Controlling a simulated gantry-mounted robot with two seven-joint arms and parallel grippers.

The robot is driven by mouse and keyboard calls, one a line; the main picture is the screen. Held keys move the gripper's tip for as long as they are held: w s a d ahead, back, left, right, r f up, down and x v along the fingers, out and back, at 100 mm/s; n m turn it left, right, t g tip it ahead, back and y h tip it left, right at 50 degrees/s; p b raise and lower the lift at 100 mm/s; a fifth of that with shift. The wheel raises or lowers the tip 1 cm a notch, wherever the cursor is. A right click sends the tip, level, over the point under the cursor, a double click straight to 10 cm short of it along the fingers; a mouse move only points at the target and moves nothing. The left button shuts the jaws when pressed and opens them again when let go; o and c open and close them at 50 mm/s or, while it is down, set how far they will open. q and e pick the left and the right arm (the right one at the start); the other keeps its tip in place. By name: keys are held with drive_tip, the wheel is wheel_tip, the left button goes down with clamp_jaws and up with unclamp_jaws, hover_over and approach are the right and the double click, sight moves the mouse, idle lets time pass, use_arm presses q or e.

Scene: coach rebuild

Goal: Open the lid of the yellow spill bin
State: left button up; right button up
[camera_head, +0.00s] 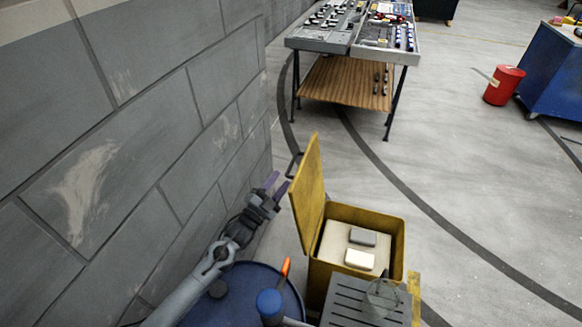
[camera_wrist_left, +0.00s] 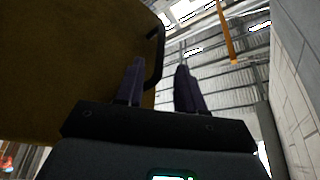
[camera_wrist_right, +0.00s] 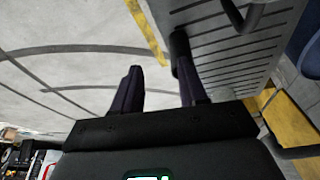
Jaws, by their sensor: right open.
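The yellow spill bin (camera_head: 398,243) stands low in the middle of the head view. Its lid (camera_head: 309,190) is raised, standing nearly upright along the bin's left side. A white block (camera_head: 359,258) and a grey block (camera_head: 362,237) show inside. My left gripper (camera_head: 272,183) is just left of the raised lid, near its dark handle (camera_head: 294,164). In the left wrist view, the lid (camera_wrist_left: 70,60) fills the left, its handle (camera_wrist_left: 155,60) appears close to the fingers, and the left gripper (camera_wrist_left: 160,75) is open; contact is unclear. In the right wrist view, my right gripper (camera_wrist_right: 160,80) is open and empty.
A grey block wall (camera_head: 130,130) rises close on the left. A blue drum (camera_head: 245,290) and a grey slatted surface (camera_head: 360,305) are in front. A table (camera_head: 345,82) with parts, a red bucket (camera_head: 503,86) and a blue cabinet (camera_head: 552,75) stand behind. Floor to the right is clear.

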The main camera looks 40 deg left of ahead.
sight(288, 171)
use_arm(q)
drive_tip(key=x, duration=0.6)
drive_tip(key=shift+w+r+b, duration=0.1)
drive_tip(key=shift+w+b, duration=0.2)
drive_tip(key=shift+w, duration=0.1)
clamp_jaws()
